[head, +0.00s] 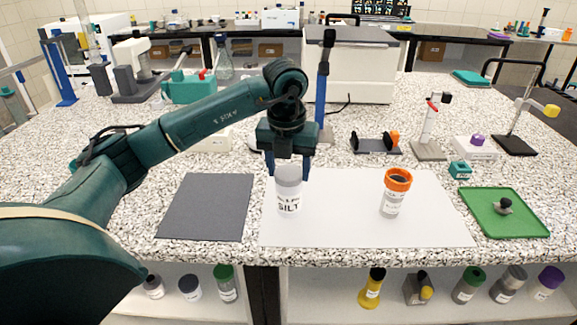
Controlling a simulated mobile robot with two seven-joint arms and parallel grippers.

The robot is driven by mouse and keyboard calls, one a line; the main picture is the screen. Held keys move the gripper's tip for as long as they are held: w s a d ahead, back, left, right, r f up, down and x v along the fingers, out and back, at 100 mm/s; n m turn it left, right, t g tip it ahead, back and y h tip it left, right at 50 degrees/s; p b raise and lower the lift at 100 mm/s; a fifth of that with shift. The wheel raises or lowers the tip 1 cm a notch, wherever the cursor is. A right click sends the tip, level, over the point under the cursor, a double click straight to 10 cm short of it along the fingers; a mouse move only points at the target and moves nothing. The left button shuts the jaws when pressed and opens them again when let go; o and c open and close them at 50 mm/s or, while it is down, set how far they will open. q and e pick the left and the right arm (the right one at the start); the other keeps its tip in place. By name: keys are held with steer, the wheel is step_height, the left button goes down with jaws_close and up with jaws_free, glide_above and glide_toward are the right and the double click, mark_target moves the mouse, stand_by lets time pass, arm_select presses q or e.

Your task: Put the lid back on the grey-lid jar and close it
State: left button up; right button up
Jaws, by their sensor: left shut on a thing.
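A clear jar (289,203) labelled "SILT" stands upright on the white sheet, towards its left end. Its light grey lid (288,174) is at the top of the jar, between the fingers of my left gripper (289,172). The gripper points straight down and is shut on the lid, directly above the jar. The lid looks in line with the jar and touching it, but the fingers partly cover it and I cannot tell how tightly it sits. My right gripper is not in view.
An orange-topped jar (391,203) stands to the right on the white sheet (340,225). A dark grey mat (206,208) lies left. A blue post (322,95) stands close behind my gripper.

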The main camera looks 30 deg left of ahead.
arm_select(q)
steer(key=o, duration=1)
steer(key=shift+o, duration=0.2)
steer(key=shift+r+p, duration=2.65)
steer(key=shift+r, duration=0.85)
steer(key=shift+f, duration=0.1)
